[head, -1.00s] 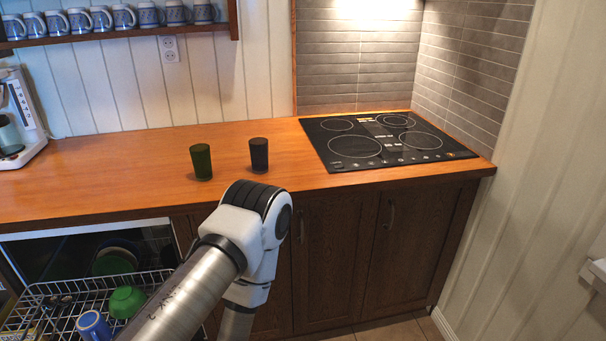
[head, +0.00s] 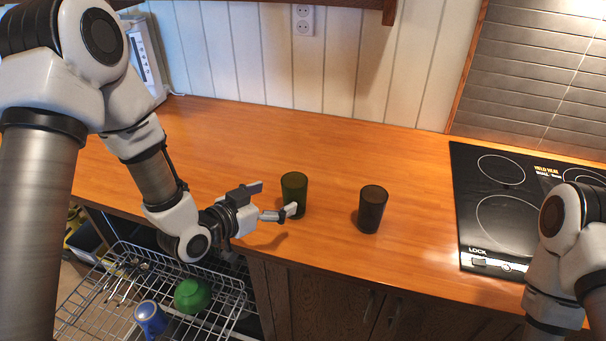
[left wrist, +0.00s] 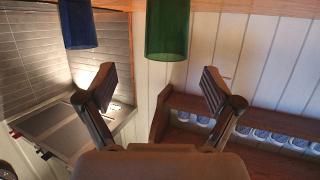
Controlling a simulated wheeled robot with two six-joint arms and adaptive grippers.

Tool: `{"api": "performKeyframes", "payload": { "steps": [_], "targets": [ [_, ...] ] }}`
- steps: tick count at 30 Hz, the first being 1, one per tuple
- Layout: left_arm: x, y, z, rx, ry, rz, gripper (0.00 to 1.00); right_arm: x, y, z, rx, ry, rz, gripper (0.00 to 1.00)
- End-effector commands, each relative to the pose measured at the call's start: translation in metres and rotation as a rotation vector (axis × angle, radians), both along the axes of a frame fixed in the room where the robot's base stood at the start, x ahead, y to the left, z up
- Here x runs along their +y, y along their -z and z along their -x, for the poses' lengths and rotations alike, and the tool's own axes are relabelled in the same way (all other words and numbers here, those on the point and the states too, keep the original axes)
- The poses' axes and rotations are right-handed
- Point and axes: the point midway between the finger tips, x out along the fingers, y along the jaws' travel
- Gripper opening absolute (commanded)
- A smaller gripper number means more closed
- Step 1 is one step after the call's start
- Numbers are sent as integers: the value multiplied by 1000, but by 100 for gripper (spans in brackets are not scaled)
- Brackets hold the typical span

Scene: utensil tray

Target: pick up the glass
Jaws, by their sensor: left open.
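A dark green glass (head: 295,188) stands upright on the wooden counter, left of a second, dark glass (head: 373,207). My left gripper (head: 274,199) is open just left of the green glass, its fingers pointing at it. The nearer fingertip overlaps the glass's lower left side in the head view; I cannot tell if it touches. In the left wrist view the green glass (left wrist: 167,30) is at the top, beyond and between the spread fingertips (left wrist: 160,88). The dark glass looks blue there (left wrist: 79,24), at upper left. My right arm shows at the right edge; its gripper is out of view.
A black cooktop (head: 480,185) lies at the right of the counter (head: 330,145). Below the counter's left front, an open dishwasher rack (head: 105,300) holds a green bowl (head: 192,295) and a blue mug (head: 150,318). The counter behind the glasses is clear.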

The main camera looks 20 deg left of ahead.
Motion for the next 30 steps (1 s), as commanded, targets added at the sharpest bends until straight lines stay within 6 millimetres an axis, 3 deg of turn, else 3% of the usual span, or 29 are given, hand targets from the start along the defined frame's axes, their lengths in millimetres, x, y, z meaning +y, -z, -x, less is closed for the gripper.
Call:
{"api": "performKeyframes", "payload": {
  "steps": [15, 23, 29, 30],
  "targets": [
    [-26, 27, -62, -2, 2, -2, 90, 0, -25, 0, -1, 0, 0, 0],
    [-28, 32, -67, -1, 0, 1, 90, 0, -24, 0, -1, -1, 0, 0],
    [-28, 32, -66, 0, 0, 1, 19, 0, -24, 0, -1, -1, 0, 0],
    [-28, 32, -66, 0, 0, 1, 17, 0, -24, 0, -1, -1, 0, 0]
  ]
}}
